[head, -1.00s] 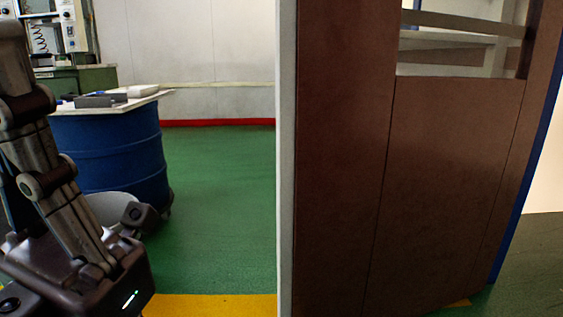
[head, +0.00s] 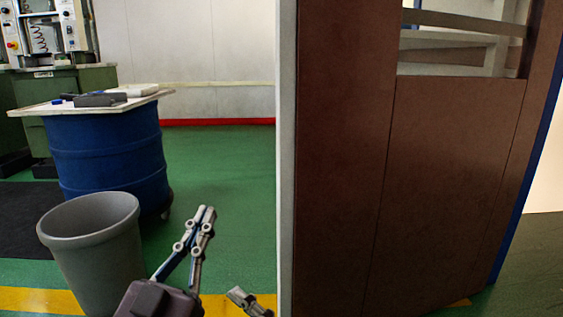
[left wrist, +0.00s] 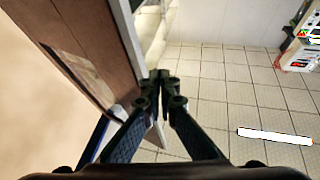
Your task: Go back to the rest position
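My left gripper (head: 206,213) stands low in the middle-left of the head view, pointing up, with its fingers close together and nothing between them. In the left wrist view its fingertips (left wrist: 162,79) meet, shut and empty. A small grey jointed piece shows at the bottom edge of the head view, right of the left gripper; it may be the tip of my right gripper, but too little shows to tell its state.
A grey bin (head: 92,262) stands just left of my left gripper. Behind it is a blue drum (head: 107,155) with a white top (head: 145,97) holding small items. A brown cabinet (head: 440,180) fills the right. Green floor (head: 235,190) between is clear.

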